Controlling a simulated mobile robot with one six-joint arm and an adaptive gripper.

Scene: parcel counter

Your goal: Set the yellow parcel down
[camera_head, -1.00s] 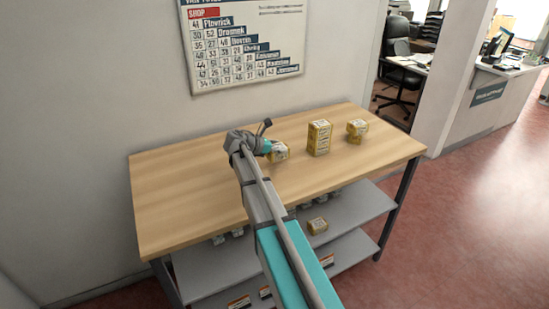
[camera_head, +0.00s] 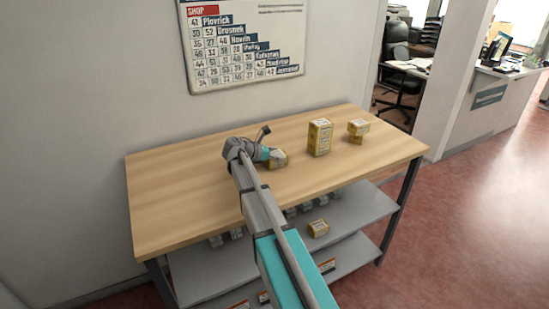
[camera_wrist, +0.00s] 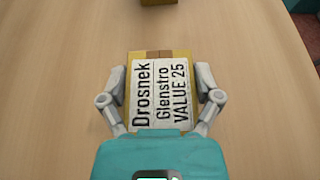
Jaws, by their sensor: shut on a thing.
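The yellow parcel (camera_head: 278,159) is at my gripper (camera_head: 267,154), over the middle of the wooden counter top. In the wrist view the parcel (camera_wrist: 161,93) fills the space between both fingers of my gripper (camera_wrist: 161,70). Its white label reads "Drosnek Glenstro VALUE 25". The gripper is shut on the parcel's two sides. The parcel looks low at the wood; I cannot tell whether it touches. My arm hides part of it in the head view.
The counter's left part is bare. A grey shelf (camera_head: 355,215) below holds several items. A price chart (camera_head: 245,45) hangs behind.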

